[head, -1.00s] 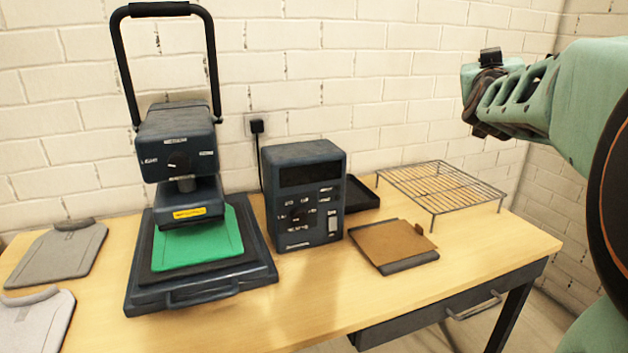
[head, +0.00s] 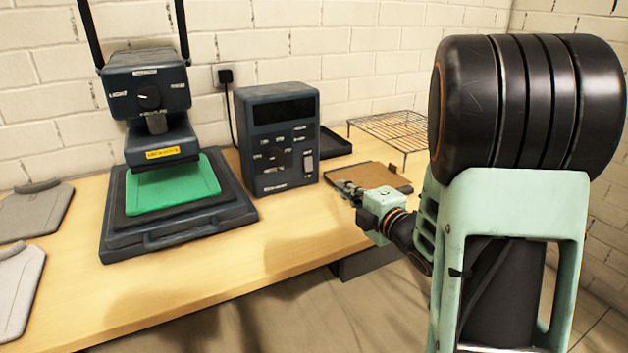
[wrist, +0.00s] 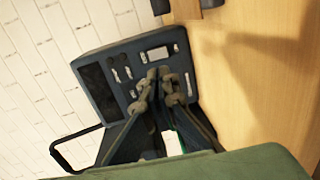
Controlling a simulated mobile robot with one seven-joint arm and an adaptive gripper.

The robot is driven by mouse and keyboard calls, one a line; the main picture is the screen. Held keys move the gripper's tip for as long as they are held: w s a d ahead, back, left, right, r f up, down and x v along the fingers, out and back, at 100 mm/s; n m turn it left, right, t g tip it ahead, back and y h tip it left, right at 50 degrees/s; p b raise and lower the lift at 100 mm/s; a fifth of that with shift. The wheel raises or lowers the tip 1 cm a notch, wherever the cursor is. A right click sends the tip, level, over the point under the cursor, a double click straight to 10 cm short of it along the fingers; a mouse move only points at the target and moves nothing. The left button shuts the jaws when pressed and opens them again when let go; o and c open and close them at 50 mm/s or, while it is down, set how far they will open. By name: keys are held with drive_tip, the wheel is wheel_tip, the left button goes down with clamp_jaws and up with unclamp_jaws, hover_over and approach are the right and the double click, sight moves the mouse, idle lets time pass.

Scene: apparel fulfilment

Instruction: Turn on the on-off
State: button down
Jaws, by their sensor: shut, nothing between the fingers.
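The dark control box (head: 276,140) stands on the table beside the heat press. Its front has a black display, a dial and small labels. A pale rocker switch (head: 308,161), which I take as the on-off, sits at the lower right of the front; the wrist view also shows this switch (wrist: 158,53). My gripper (head: 345,186) is shut and empty, right of and in front of the box. In the wrist view my gripper's fingertips (wrist: 158,72) point at the box face just below the switch and cover part of the panel. I cannot tell whether they touch it.
The heat press (head: 150,95) stands left with a green shirt-shaped piece (head: 172,187) on its bed. A brown board (head: 372,176) lies right of the box, partly behind my gripper. A wire rack (head: 395,128) stands further back. Grey pieces (head: 35,212) lie far left.

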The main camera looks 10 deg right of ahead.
sight(310, 170)
drive_tip(key=shift+s+a+f, duration=0.25)
drive_tip(key=shift+f, duration=0.05)
drive_tip(key=shift+w, duration=0.1)
drive_tip(key=b+x, duration=0.1)
drive_tip(key=x, duration=1.3)
drive_tip(key=shift+a+r+b, duration=0.1)
drive_tip(key=shift+a+b, duration=0.05)
drive_tip(key=shift+b, duration=0.25)
